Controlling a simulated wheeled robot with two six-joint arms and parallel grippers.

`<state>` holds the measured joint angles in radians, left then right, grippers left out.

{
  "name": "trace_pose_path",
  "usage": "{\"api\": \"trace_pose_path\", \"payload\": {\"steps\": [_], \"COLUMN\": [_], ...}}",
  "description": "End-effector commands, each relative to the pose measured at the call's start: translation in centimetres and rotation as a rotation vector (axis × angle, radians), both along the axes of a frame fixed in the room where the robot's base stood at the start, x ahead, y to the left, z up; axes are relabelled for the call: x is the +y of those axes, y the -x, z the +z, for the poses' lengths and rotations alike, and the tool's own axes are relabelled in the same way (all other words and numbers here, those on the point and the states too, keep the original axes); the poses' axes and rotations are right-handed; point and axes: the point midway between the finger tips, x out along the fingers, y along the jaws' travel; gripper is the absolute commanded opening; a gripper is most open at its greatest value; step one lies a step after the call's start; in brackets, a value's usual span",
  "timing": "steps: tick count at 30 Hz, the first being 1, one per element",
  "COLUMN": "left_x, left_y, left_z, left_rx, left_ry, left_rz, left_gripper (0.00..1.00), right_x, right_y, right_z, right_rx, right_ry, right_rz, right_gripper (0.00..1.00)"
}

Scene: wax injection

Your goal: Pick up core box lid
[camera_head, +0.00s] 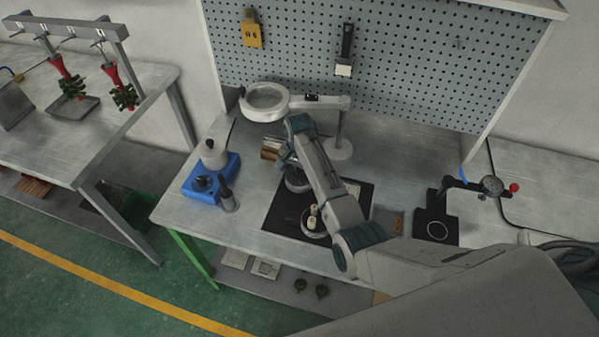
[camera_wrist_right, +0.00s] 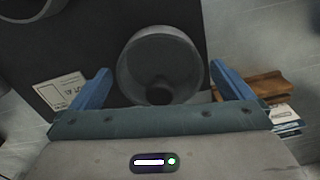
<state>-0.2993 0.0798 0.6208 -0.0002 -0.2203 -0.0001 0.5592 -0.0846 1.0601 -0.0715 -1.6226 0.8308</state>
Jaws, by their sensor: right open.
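A grey round cup-like part, which looks like the core box lid (camera_wrist_right: 137,66), lies on the black mat between my open right fingers in the right wrist view. A dark round spot shows at its near side. It also shows in the head view as a grey round part (camera_head: 298,184), partly hidden by my arm. My right gripper (camera_wrist_right: 165,88) is open, with its blue fingers on either side of the part; I see no contact. In the head view my right gripper (camera_head: 287,162) is above the mat's far left area. My left gripper is not in view.
The black mat (camera_head: 274,222) also bears a round base with cream pieces (camera_head: 313,218) near its front. A blue-based device (camera_head: 209,185) stands left. A ring magnifier lamp (camera_head: 340,150) stands behind my arm. A dial gauge stand (camera_head: 437,228) is at the right.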

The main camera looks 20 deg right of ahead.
Motion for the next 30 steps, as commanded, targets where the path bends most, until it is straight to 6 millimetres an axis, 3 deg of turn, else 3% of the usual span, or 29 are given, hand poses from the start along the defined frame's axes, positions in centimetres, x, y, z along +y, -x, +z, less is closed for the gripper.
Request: {"api": "trace_pose_path", "payload": {"steps": [5,12,18,26,30], "left_x": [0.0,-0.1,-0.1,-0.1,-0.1], "left_y": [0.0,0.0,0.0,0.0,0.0], "left_z": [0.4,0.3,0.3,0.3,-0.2], "left_rx": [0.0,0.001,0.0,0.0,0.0], "left_ry": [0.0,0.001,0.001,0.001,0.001], "left_rz": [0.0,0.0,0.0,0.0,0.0], "left_gripper": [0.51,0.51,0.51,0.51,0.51], "right_x": [0.0,0.0,0.0,0.0,0.0], "right_y": [0.0,-0.1,-0.1,-0.1,-0.2], "right_z": [-1.5,-1.6,-1.6,-1.4,-0.2], "right_rx": [0.0,-0.003,-0.003,-0.003,-0.005], "right_ry": [0.0,0.0,0.0,0.0,-0.001], "right_rz": [0.0,-0.001,-0.001,-0.001,-0.001], "right_gripper": [1.0,0.98,0.61,0.61,0.61]}}
